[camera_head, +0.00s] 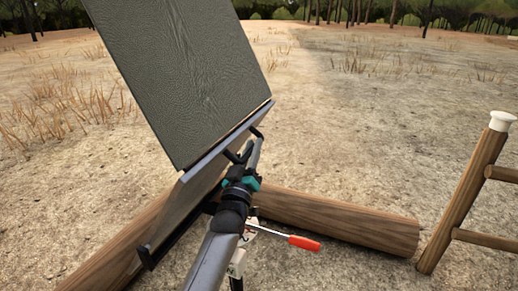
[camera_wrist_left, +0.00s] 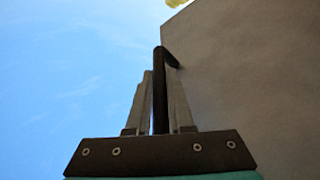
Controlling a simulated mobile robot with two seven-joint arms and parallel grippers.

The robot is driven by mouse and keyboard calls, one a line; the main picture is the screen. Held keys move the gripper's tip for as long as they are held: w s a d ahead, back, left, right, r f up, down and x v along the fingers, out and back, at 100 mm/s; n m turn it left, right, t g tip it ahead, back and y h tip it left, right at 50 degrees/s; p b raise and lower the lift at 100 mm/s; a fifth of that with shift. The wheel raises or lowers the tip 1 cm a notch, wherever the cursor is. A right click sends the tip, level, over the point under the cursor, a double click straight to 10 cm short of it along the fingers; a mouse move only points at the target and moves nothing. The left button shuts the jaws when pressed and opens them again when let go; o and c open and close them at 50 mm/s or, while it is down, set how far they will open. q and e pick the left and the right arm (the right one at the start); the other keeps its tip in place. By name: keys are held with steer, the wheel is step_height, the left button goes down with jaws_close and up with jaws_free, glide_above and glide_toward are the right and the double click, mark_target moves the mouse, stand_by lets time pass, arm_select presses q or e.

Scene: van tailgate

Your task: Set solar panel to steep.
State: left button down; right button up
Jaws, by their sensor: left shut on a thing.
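The solar panel (camera_head: 185,70) is a dark grey-green textured board at the upper left of the head view, standing tilted steeply. Its plain underside (camera_wrist_left: 255,80) fills the right of the left wrist view. A black handle (camera_head: 257,132) sticks out from its lower edge. My left gripper (camera_head: 250,150) is shut on this handle, which also shows between the two fingers in the left wrist view (camera_wrist_left: 159,95). My arm hides part of the panel's mount below. My right gripper is not in view.
A lever with a red grip (camera_head: 303,243) sits on a stand just right of my left arm. Logs (camera_head: 340,222) lie on the ground behind it. A wooden ladder-like frame (camera_head: 462,190) with a white cap stands at the right. Dry ground beyond is open.

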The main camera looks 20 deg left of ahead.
mark_target(210, 167)
arm_select(q)
steer(key=a+r+n+p, duration=0.1)
steer(key=a, duration=0.1)
steer(key=a+r+n+y+p, duration=0.1)
steer(key=a+r+n+p, duration=0.2)
steer(key=a, duration=0.1)
steer(key=shift+w+a+r+g+y+p, duration=0.1)
steer(key=shift+a+r+g+y+p, duration=0.1)
steer(key=shift+r+g+y+p, duration=0.15)
steer(key=shift+a+r+n+g+p, duration=0.15)
steer(key=shift+a+n+g+p, duration=0.15)
steer(key=shift+a+n, duration=0.35)
steer(key=shift+y, duration=0.35)
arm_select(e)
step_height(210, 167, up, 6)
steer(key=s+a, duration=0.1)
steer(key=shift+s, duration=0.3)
arm_select(q)
steer(key=shift+a+r, duration=0.1)
steer(key=shift+a, duration=0.05)
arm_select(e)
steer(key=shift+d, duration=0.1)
arm_select(q)
steer(key=c, duration=0.9)
jaws_free()
steer(key=shift+a, duration=0.1)
steer(key=shift+c, duration=0.2)
steer(key=shift+o, duration=0.7)
